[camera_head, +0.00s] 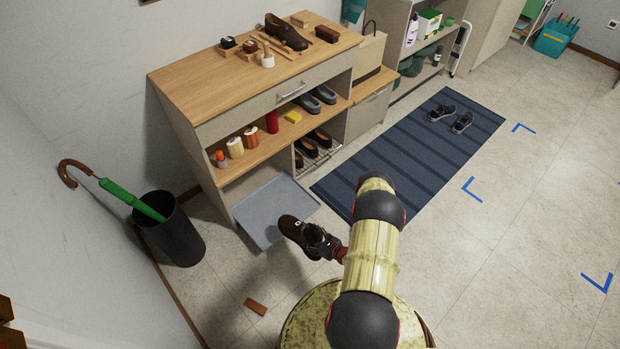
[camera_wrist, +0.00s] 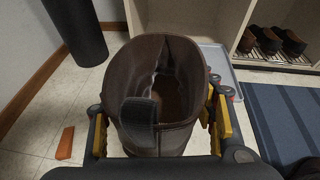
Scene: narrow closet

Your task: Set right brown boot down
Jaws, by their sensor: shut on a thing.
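The brown boot (camera_head: 293,229) is in my gripper (camera_head: 322,243), near the front right edge of a grey tray (camera_head: 262,228) on the floor. In the wrist view the boot (camera_wrist: 160,55) fills the middle, its opening facing the camera and a dark pull tab at its near rim. The yellow-padded fingers of my gripper (camera_wrist: 162,125) are on either side of the boot's shaft. The boot's sole is hidden in the wrist view. I cannot tell whether the boot touches the floor or tray. No second brown boot of this kind is clear in view.
A wooden shoe bench (camera_head: 190,80) with shelves stands behind the tray. A black umbrella bin (camera_head: 172,232) is at left. A striped blue mat (camera_head: 400,150) lies at right. A small reddish-brown block (camera_head: 255,306) lies on the floor. Tile floor is open at far right.

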